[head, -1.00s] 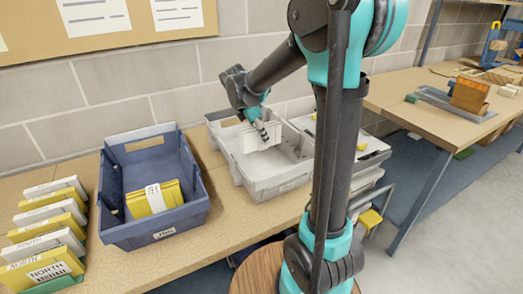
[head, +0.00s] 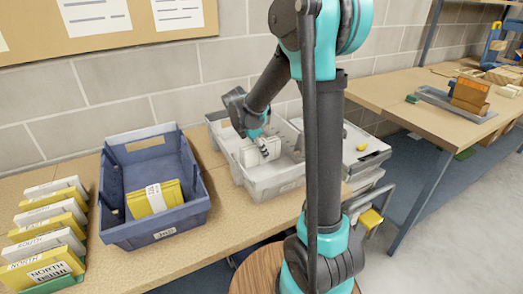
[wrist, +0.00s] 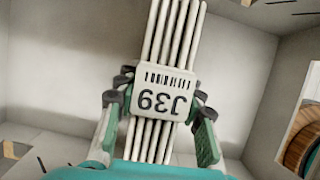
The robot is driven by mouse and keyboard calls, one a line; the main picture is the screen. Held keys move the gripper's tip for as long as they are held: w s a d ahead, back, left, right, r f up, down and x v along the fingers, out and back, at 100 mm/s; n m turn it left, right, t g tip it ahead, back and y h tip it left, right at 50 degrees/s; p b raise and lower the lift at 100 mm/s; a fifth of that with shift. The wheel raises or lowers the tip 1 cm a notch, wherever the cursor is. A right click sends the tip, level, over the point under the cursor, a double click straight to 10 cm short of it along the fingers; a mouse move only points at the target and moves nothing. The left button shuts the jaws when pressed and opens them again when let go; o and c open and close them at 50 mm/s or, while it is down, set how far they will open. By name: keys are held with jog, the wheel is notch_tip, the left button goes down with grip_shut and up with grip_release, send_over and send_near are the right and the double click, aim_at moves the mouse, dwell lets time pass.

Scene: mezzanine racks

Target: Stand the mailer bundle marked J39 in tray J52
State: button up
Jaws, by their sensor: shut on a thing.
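The mailer bundle marked J39 (wrist: 162,92) is a stack of white mailers with a white band, its label upside down in the wrist view. My gripper (wrist: 158,112) is shut on it, one finger on each side. In the head view the white bundle (head: 258,154) is at or inside the light grey tray (head: 280,187), with my gripper (head: 266,150) on its right side. The grey tray's walls surround it in the wrist view. I cannot tell whether the bundle touches the tray floor. No J52 mark is readable.
A blue tray (head: 115,232) to the left holds a yellow bundle (head: 155,199). Several yellow and white bundles (head: 45,235) stand at the far left. Another light grey tray (head: 365,160) with a small yellow thing adjoins on the right. A wall is behind.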

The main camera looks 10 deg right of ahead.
jog(key=o, duration=1.2)
jog(key=shift+r, duration=0.1)
jog(key=v, duration=1.2)
jog(key=shift+d+r, duration=0.1)
